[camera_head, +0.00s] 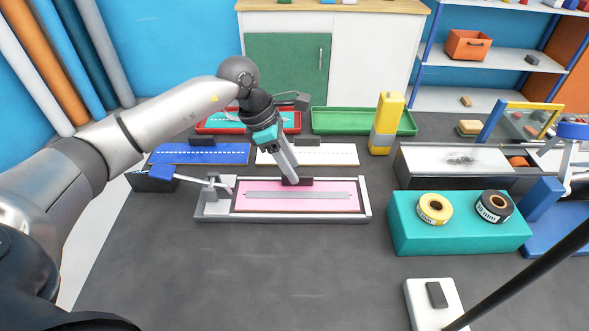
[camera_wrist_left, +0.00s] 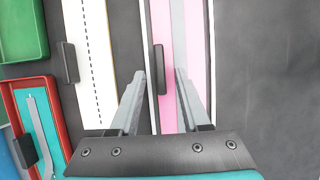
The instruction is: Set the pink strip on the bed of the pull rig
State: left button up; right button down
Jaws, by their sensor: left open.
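The pink strip (camera_head: 256,207) lies flat on the bed of the pull rig (camera_head: 283,218), inside its pale rim, with a grey band along its middle. In the left wrist view the pink strip (camera_wrist_left: 196,60) runs between the rig's white edges. A black grip tab (camera_wrist_left: 158,62) stands at the strip's far long edge. My left gripper (camera_head: 289,178) is open over that tab; in the left wrist view its fingertips (camera_wrist_left: 160,72) are on either side of the tab's line, with no clear contact. My right gripper is not in view.
A blue strip (camera_head: 200,154) and a white strip (camera_head: 335,154) lie behind the rig. A teal box (camera_head: 450,239) with tape rolls stands right.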

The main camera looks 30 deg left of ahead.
pick_arm(q)
jog(key=p+v, duration=0.1)
jog(key=v, duration=0.8)
jog(key=shift+r, duration=0.3)
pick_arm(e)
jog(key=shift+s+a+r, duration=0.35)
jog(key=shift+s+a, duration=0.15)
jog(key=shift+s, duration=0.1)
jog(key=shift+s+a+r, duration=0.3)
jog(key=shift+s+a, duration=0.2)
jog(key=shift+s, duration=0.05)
pick_arm(q)
jog(key=shift+s+f, duration=0.1)
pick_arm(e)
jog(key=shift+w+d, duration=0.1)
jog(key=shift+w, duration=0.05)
